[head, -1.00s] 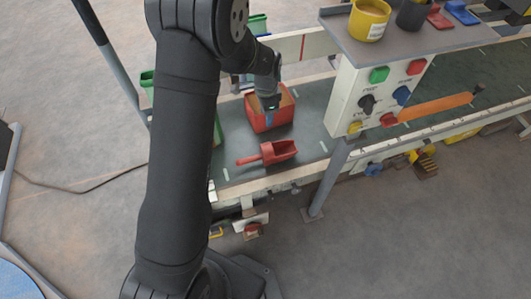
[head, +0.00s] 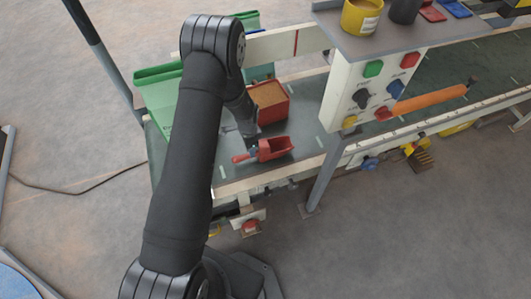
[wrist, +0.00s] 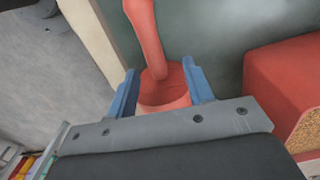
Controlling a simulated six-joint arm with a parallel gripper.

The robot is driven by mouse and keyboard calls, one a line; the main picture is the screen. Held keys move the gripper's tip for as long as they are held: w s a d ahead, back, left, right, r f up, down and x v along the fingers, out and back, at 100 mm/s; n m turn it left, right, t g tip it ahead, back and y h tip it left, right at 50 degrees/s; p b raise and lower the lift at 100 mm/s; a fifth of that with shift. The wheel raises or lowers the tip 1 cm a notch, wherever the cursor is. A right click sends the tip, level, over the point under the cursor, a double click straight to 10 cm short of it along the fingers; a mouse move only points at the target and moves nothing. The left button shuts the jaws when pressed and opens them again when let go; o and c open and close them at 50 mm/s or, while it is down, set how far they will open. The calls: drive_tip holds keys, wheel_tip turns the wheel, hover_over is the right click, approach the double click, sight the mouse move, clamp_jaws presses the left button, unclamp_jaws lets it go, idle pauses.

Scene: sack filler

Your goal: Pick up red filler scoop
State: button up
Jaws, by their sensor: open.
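The red filler scoop (head: 274,149) lies on the dark belt near its front edge, its handle pointing left in the head view. My gripper (head: 250,149) is down at the scoop, by the handle end of its body. In the wrist view, my gripper's blue fingers (wrist: 159,84) stand apart on either side of the red scoop (wrist: 165,88). The handle runs up between and beyond the fingertips. The fingers are open; I cannot tell whether either touches the scoop.
A red box with brown filling (head: 274,112) stands just behind the scoop; its side (wrist: 272,80) is close on the right in the wrist view. A green bin (head: 158,92) is at the left. A control panel (head: 372,91) stands to the right.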

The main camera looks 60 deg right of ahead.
sight(263, 152)
drive_tip(key=shift+s+a+f, duration=0.1)
drive_tip(key=shift+a+f, duration=0.1)
drive_tip(key=shift+f, duration=1.4)
drive_tip(key=shift+a+f, duration=0.2)
drive_tip(key=shift+f, duration=1.35)
drive_tip(key=shift+c, duration=0.2)
clamp_jaws()
